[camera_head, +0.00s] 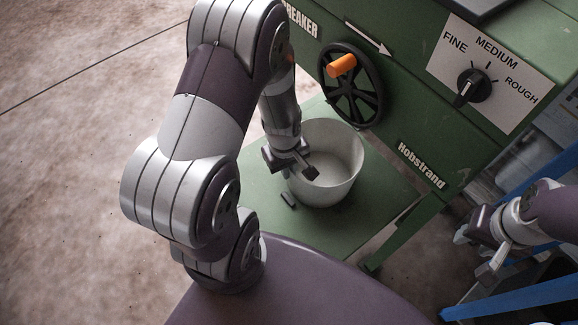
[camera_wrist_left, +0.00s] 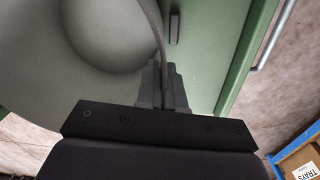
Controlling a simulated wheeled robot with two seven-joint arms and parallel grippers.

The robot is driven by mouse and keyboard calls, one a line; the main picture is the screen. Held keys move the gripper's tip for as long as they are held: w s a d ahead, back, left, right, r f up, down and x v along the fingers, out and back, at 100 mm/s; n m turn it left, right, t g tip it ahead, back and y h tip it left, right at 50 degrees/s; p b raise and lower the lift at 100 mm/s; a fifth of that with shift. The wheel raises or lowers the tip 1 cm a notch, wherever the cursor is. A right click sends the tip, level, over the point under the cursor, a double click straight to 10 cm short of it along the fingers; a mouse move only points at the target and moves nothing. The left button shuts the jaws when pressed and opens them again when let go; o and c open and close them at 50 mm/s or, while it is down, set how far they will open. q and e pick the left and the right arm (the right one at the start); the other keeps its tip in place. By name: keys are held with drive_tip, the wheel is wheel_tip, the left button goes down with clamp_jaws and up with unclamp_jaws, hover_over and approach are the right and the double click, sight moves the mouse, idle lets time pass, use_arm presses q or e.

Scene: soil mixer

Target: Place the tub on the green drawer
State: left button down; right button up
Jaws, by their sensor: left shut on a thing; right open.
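The white tub (camera_head: 340,150) stands upright on, or just over, the green drawer (camera_head: 265,205) of the soil machine; I cannot tell whether its base touches. My left gripper (camera_head: 305,172) is shut on the tub's near left rim. In the left wrist view the tub (camera_wrist_left: 110,30) fills the upper left, and its wall runs between the fingers of the left gripper (camera_wrist_left: 165,85). The green drawer (camera_wrist_left: 215,50) shows beside it there. My right gripper (camera_head: 481,252) is open and empty at the lower right, away from the tub.
The green machine (camera_head: 400,100) rises behind the drawer, with a black handwheel (camera_head: 352,85) with an orange knob and a dial (camera_head: 473,86). A small dark handle (camera_head: 288,200) sits on the drawer's near left part. Blue rack bars (camera_head: 510,303) stand near my right arm.

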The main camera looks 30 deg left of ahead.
use_arm(q)
drive_tip(key=shift+f, duration=0.25)
drive_tip(key=c, duration=1.3)
unclamp_jaws()
drive_tip(key=shift+r, duration=0.1)
drive_tip(key=shift+o, duration=0.2)
drive_tip(key=s+d+r+m+p, duration=0.1)
drive_tip(key=d+r+m+p, duration=0.1)
drive_tip(key=r+m, duration=0.3)
drive_tip(key=s+d+r+m+p, duration=0.1)
drive_tip(key=r+m+p, duration=0.3)
drive_tip(key=r, duration=1)
drive_tip(key=d+m, duration=0.1)
drive_tip(key=m, duration=0.1)
drive_tip(key=shift+r+m+t, duration=0.25)
drive_tip(key=shift+m+t, duration=0.05)
drive_tip(key=shift+t, duration=0.1)
